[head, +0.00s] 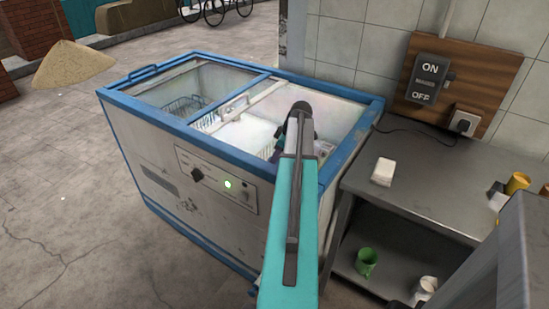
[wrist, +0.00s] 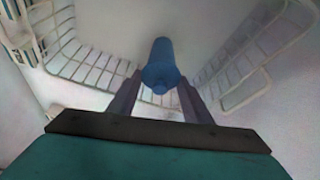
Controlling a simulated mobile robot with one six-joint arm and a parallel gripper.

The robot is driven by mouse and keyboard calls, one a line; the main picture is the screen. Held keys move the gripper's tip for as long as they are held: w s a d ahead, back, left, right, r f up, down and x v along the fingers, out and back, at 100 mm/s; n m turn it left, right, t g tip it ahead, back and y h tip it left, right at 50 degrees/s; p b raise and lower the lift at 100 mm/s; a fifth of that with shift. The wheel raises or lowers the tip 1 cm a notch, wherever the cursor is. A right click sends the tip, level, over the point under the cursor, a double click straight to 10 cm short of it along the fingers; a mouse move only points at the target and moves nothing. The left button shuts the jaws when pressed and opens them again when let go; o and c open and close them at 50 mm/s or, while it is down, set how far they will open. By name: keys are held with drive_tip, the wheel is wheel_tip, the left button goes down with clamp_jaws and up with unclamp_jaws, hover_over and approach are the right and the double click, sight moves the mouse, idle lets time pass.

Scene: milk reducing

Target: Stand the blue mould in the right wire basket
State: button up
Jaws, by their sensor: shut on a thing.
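The blue mould (wrist: 161,66) is a blue cylinder in the middle of the wrist view. My gripper (wrist: 161,92) is shut on its near end, one dark finger on each side. White wire basket mesh (wrist: 90,65) shows to the left of the mould, and more wire mesh (wrist: 240,75) to the right. I cannot tell whether the mould touches the wire or the white surface behind it. In the head view, my arm reaches into the right part of the chest freezer (head: 150,120), and the mould cannot be made out there.
The freezer has a blue rim (head: 352,135) and a middle bar (head: 232,103). A metal table (head: 430,190) stands close on the right, with a white block (head: 384,171) on top and a green mug (head: 366,262) below.

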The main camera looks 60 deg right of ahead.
drive_tip(key=o, duration=1.6)
drive_tip(key=shift+r, duration=0.2)
drive_tip(key=shift+r+p, duration=0.45)
drive_tip(key=shift+r, duration=0.15)
drive_tip(key=b+v, duration=0.1)
drive_tip(key=v, duration=1)
drive_tip(key=shift+s+r, duration=0.15)
drive_tip(key=shift+r, duration=0.2)
